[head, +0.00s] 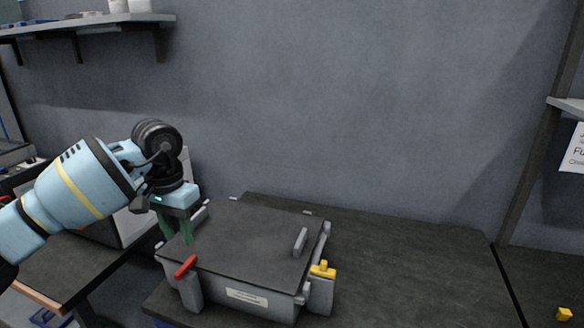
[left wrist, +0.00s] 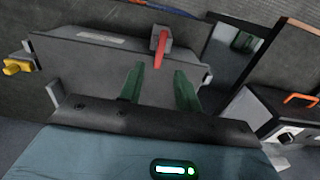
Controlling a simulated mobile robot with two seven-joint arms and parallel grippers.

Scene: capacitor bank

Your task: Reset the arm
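My left gripper (head: 176,232) comes in from the left in the head view, its green fingers pointing down beside the left side of a closed grey box (head: 245,238). In the left wrist view the two green fingertips (left wrist: 157,85) stand apart with nothing seen between them. The box also shows in that view (left wrist: 100,65). A red lever (head: 186,267) is on the box's front left corner and shows in the wrist view (left wrist: 162,48), just beyond the fingers. A yellow lever (head: 323,270) is on the right side. My right gripper is out of view.
The dark workbench (head: 410,265) is clear to the right of the box. A small yellow block (head: 564,314) lies at the far right. A wall shelf (head: 90,24) is at upper left. A device with an orange handle (left wrist: 300,100) shows in the wrist view.

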